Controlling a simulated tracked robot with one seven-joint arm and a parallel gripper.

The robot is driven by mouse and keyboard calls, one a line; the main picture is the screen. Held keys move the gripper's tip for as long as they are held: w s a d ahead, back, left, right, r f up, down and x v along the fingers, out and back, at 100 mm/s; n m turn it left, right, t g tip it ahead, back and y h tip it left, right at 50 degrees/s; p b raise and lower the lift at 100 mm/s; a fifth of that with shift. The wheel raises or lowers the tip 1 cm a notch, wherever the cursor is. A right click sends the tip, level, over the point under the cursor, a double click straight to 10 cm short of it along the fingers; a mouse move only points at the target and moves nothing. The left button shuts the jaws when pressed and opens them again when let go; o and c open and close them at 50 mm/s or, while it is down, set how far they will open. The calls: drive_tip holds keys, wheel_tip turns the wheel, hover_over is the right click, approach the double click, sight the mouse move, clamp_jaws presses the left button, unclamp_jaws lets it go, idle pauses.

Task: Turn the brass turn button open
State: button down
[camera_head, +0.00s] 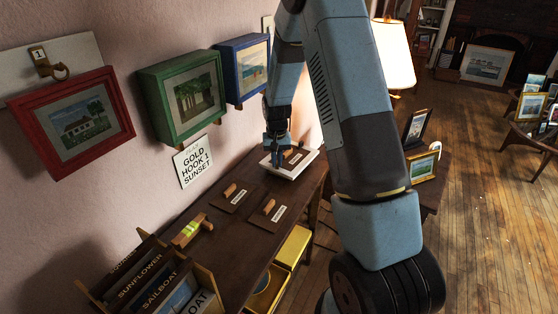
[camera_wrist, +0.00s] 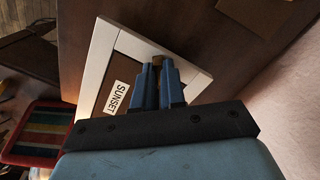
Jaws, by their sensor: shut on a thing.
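A white frame (camera_head: 302,168) lies back-up on the dark table at its far end. It also shows in the wrist view (camera_wrist: 98,62), with a brown back and a SUNSET label (camera_wrist: 117,98). My gripper (camera_head: 277,148) is down over this frame. In the wrist view its two blue fingers (camera_wrist: 158,66) are close together at the frame's inner edge, with a small brass-brown piece, the turn button (camera_wrist: 157,59), between their tips. Most of the button is hidden by the fingers, so its turned angle cannot be told.
Two dark labelled boards with wooden pieces (camera_head: 235,196) lie nearer on the table (camera_head: 213,250). A green-marked level (camera_head: 190,230) and a rack of lettered pictures (camera_head: 150,275) stand at the front. Red (camera_head: 110,88), green (camera_head: 150,92) and blue (camera_head: 229,58) frames hang on the wall. A lamp (camera_head: 393,52) stands right.

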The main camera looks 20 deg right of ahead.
drive_tip(key=n, duration=0.5)
drive_tip(key=shift+a+n, duration=0.1)
drive_tip(key=shift+n, duration=0.2)
drive_tip(key=n, duration=0.5)
drive_tip(key=shift+s+a, duration=0.1)
drive_tip(key=shift+a, duration=0.05)
drive_tip(key=shift+n, duration=0.4)
drive_tip(key=c, duration=1.2)
unclamp_jaws()
drive_tip(key=shift+r, duration=0.2)
wheel_tip(320, 180, up, 13)
drive_tip(key=shift+r, duration=0.2)
